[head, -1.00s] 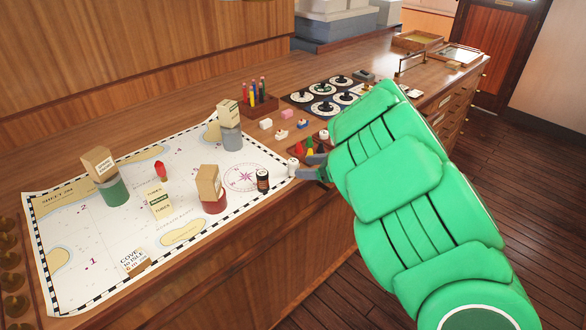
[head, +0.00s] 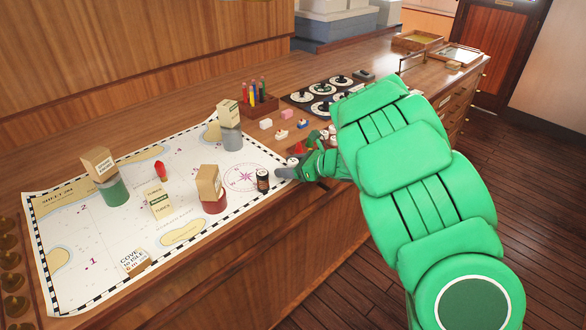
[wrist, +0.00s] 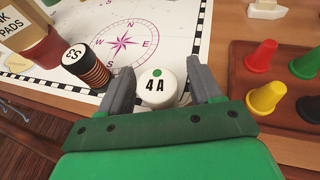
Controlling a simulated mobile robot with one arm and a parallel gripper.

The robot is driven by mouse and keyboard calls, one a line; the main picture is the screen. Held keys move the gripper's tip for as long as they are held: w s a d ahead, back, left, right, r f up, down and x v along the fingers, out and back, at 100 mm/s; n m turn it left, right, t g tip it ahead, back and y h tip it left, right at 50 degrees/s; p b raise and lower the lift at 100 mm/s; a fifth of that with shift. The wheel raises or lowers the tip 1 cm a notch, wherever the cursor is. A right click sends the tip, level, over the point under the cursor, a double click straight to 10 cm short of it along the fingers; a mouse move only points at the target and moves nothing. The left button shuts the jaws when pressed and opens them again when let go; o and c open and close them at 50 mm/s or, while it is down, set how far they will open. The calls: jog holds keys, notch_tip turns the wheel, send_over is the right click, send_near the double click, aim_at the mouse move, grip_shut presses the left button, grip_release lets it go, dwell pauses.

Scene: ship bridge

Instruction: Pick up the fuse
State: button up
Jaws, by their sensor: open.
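The fuse (wrist: 157,86) is a short white round piece marked 4A with a green dot on top. It sits at the chart's edge, and its white top shows in the head view (head: 292,161). In the wrist view my gripper (wrist: 156,76) is open, with one grey finger on each side of the fuse. I cannot tell whether either finger touches it. In the head view my gripper (head: 297,173) is low over the counter's front edge, by the fuse.
A dark striped stack marked S3 (wrist: 86,66) stands just left of my gripper. A tray with red, yellow, green and black cones (wrist: 280,85) is on the right. The chart (head: 120,235) carries several canisters topped with boxes. The counter's front edge is close.

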jog(key=shift+w+a, duration=0.1)
jog(key=shift+a, duration=0.05)
jog(key=shift+c, duration=0.4)
jog(key=c, duration=1)
jog(key=shift+o, duration=0.2)
jog(key=shift+r, duration=0.15)
jog(key=shift+r, duration=0.55)
jog(key=s+d+r, duration=0.3)
jog(key=s+r, duration=0.8)
jog(key=s, duration=0.2)
jog(key=shift+s+d+r, duration=0.2)
jog(key=shift+s+r, duration=0.1)
